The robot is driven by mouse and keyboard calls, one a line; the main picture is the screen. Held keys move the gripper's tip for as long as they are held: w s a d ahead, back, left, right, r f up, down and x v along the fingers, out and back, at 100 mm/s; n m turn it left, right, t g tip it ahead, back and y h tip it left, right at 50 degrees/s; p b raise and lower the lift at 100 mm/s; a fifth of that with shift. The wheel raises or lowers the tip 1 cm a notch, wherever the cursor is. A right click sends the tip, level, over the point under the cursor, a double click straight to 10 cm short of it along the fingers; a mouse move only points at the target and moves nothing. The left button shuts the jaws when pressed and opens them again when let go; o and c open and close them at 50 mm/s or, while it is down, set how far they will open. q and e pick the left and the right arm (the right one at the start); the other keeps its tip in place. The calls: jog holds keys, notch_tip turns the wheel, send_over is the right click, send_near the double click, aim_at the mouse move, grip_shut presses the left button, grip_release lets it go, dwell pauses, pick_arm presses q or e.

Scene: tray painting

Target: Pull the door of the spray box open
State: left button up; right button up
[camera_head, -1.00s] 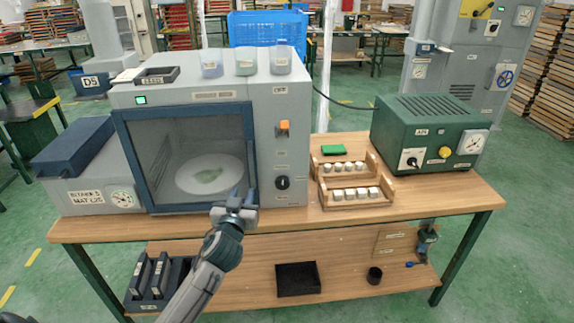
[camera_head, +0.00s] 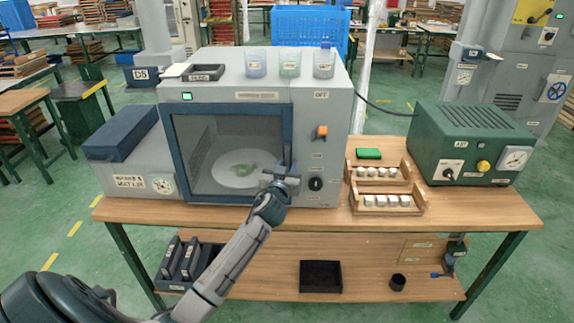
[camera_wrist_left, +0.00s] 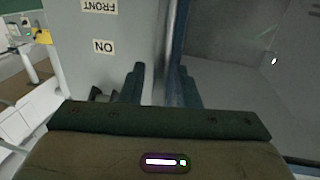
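The spray box (camera_head: 335,120) is a grey cabinet on the wooden table. Its door (camera_head: 178,160) has a dark blue frame around a glass pane and looks closed. Through the glass I see a pale round tray (camera_head: 227,181) with a green shape on it. My left gripper (camera_head: 284,178) is at the right edge of the door, at mid to low height. In the left wrist view its two fingers (camera_wrist_left: 162,88) stand apart, close to the door's edge (camera_wrist_left: 181,40). I cannot see clearly whether they touch it or a handle. My right gripper is out of view.
Cups (camera_head: 290,62) and a dark holder (camera_head: 206,74) stand on the box. An orange switch (camera_head: 321,131) and black knob (camera_head: 315,184) are on its front, right of the door. Wooden racks (camera_head: 388,202) and a green machine (camera_head: 470,140) stand further right.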

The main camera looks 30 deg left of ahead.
pick_arm(q)
grip_shut()
jog(key=shift+s+d, duration=0.1)
